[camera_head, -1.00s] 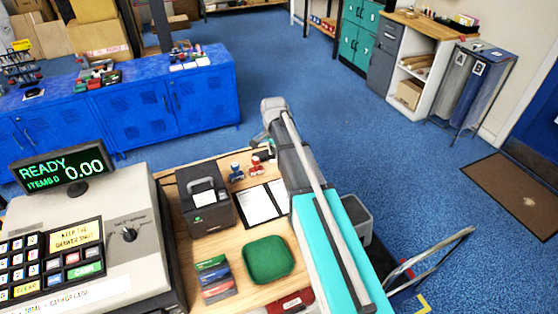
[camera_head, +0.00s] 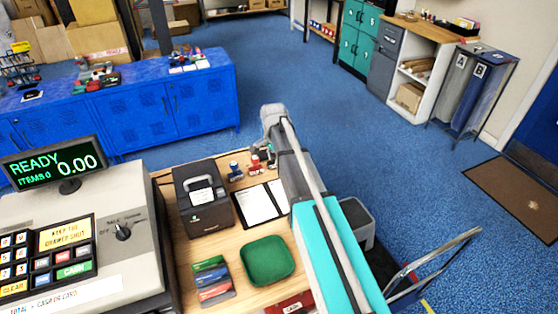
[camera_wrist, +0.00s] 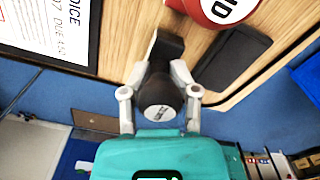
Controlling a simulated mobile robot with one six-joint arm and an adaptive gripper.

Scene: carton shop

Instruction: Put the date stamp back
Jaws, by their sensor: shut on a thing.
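In the wrist view my gripper (camera_wrist: 158,100) is shut on the date stamp (camera_wrist: 160,92), a black stamp with a round knob and a pale label on its end. A dark block beyond the knob looks like its base; I cannot tell if it touches the counter. In the head view the blue stamp (camera_head: 236,170) and the red stamp (camera_head: 255,164) stand left of my gripper (camera_head: 268,149), which my arm partly hides.
A clipboard with white paper (camera_head: 258,205), a black printer (camera_head: 202,200), a green tray (camera_head: 267,262) and colored cards (camera_head: 211,278) lie on the wooden counter. The cash register (camera_head: 70,240) is at left. The counter's edge shows near my gripper in the wrist view.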

